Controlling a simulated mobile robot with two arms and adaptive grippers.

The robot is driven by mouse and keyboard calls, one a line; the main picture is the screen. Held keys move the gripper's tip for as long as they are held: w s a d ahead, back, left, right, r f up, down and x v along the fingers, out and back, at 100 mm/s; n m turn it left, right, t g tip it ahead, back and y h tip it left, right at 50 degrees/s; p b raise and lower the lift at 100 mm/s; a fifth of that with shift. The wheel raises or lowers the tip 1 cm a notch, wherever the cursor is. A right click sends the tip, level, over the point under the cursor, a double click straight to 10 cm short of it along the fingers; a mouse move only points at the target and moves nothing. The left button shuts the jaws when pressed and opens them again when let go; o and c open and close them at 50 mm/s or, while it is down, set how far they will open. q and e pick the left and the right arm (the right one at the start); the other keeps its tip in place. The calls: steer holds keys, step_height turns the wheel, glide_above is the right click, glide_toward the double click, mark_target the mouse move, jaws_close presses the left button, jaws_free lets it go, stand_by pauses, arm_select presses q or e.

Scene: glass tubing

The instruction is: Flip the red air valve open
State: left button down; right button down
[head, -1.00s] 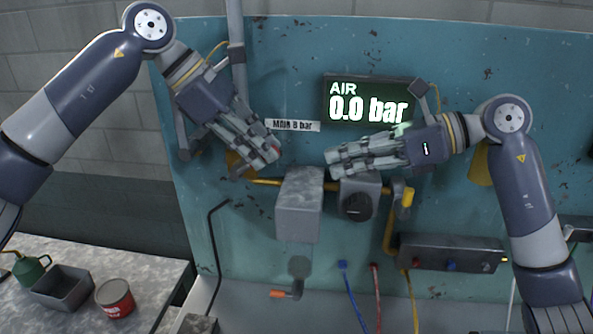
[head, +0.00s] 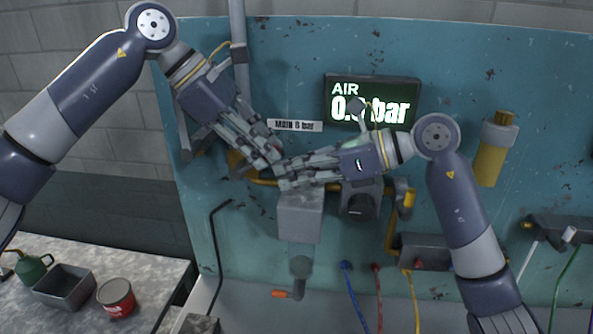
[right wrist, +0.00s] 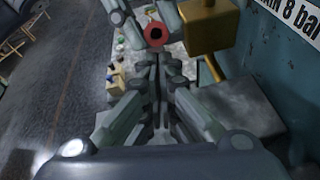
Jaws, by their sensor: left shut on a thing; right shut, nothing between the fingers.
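The red air valve's handle shows as a red round end with a dark centre (right wrist: 155,34) in the right wrist view, between my left fingers and beside the brass valve body (right wrist: 208,25). In the head view the fingers hide nearly all of the red part; the brass body (head: 236,162) shows behind them. My left gripper (head: 272,155) is shut on the red handle. My right gripper (head: 281,174) is shut and empty, its tips just below and close to the left fingertips. It also shows in the right wrist view (right wrist: 158,62), pointing toward the red end.
The display (head: 371,101) reads AIR and about 0.0 bar, partly covered by my right arm. A "MAIN 8 bar" label (head: 296,126) is above the grippers. A grey box (head: 300,217) and a dark knob (head: 361,206) sit on the yellow pipe below. Hoses hang lower.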

steer(key=shift+w+a+r, duration=0.1)
steer(key=shift+a+r, duration=0.05)
steer(key=shift+r, duration=0.3)
arm_select(q)
steer(key=shift+d, duration=0.15)
arm_select(e)
steer(key=shift+a+r, duration=0.1)
steer(key=shift+r, duration=0.3)
arm_select(q)
steer(key=c, duration=1.5)
jaws_free()
arm_select(e)
steer(key=shift+a, duration=0.1)
arm_select(q)
steer(key=shift+f, duration=0.1)
steer(key=shift+w+a, duration=0.1)
steer(key=shift+a, duration=0.1)
arm_select(e)
steer(key=shift+f, duration=0.1)
